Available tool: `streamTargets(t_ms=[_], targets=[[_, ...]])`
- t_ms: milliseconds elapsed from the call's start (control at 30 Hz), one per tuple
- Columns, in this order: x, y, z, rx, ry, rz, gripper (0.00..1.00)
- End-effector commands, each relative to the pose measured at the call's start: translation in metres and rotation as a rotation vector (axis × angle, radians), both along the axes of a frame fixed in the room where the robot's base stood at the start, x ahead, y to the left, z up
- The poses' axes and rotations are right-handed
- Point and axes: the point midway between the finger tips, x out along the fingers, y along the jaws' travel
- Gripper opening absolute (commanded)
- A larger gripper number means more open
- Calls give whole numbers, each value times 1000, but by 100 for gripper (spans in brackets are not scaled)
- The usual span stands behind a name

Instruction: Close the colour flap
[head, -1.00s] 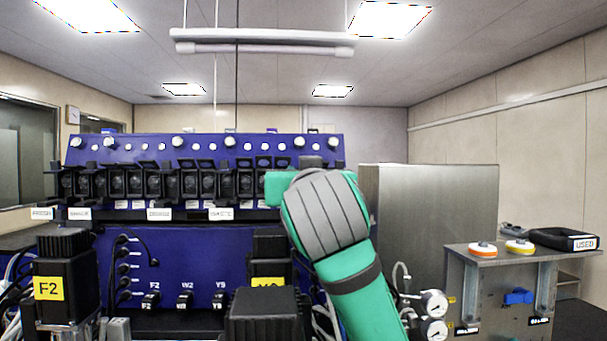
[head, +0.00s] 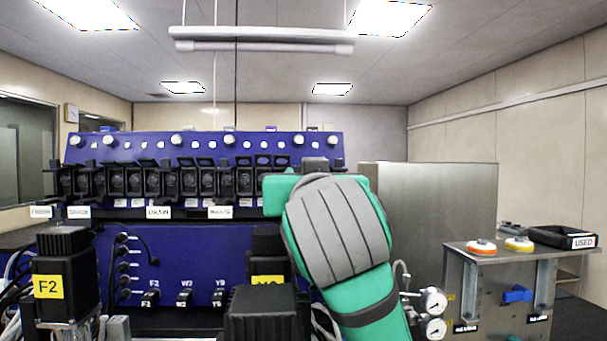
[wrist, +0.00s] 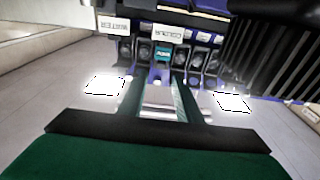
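The white COLOUR label (wrist: 168,32) shows upside down in the wrist view, at the top centre. A small teal part with lettering (wrist: 162,52) sits just below it in the picture, in the row of black valve units. I cannot tell the colour flap apart clearly among the dark parts there. My gripper (wrist: 158,82) points at this unit; its two green fingers stand apart with nothing seen held between them. Whether a finger touches the flap is unclear. In the head view my gripper's green body (head: 318,183) hides the right end of the row.
The WATER label (wrist: 115,27) is beside the COLOUR label. Several black units (head: 160,183) line the blue panel (head: 230,147), some with raised flaps. A grey metal cabinet (head: 435,215) stands right of my arm. A steel bench (head: 500,252) holds the USED tray (head: 560,236).

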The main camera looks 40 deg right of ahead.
Motion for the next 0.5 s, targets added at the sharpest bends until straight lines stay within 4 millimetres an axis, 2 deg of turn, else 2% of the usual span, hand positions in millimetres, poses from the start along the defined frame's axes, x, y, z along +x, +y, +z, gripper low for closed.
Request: streamTargets(t_ms=[100,233,500], targets=[[-19,12,-2,0,-2,2,31],[-35,22,-5,0,-2,1,31],[-47,29,-7,1,-1,0,31]])
